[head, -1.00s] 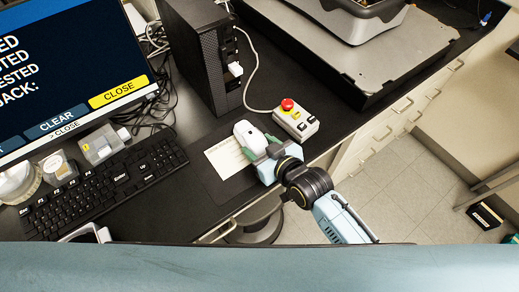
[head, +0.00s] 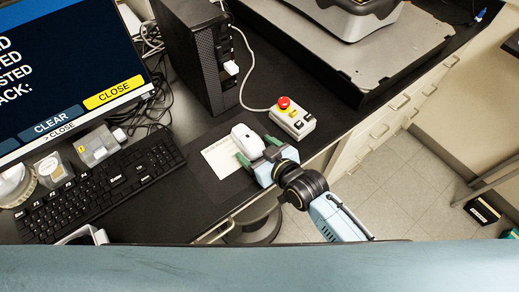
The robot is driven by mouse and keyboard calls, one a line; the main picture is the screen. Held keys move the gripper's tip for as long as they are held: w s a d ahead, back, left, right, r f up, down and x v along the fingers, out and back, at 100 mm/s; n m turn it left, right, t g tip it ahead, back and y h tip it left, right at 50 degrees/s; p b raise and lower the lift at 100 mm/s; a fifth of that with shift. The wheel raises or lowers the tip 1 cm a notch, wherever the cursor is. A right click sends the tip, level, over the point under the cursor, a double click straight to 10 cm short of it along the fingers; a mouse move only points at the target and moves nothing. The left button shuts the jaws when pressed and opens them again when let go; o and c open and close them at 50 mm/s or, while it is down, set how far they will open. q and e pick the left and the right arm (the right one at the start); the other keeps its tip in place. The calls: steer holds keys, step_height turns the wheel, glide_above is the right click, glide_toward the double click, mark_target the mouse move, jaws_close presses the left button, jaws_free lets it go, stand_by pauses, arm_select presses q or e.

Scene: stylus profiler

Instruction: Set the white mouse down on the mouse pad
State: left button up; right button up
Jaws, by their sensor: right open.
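The white mouse (head: 247,139) sits at the right part of the dark mouse pad (head: 208,184), beside a pale printed sheet (head: 219,158) on the pad. It looks to rest on the pad, though its underside is hidden. My right gripper (head: 257,150) is open, with its green-tipped fingers spread at the near end of the mouse. Whether a finger still touches the mouse I cannot tell.
A control box with a red button (head: 284,102) stands just behind the right gripper. A black keyboard (head: 100,188) lies to the left, and a black computer tower (head: 197,60) stands behind the pad. The bench's front edge is close under my right arm.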

steer(key=shift+r, duration=0.2)
steer(key=v, duration=1.2)
steer(key=shift+p, duration=0.45)
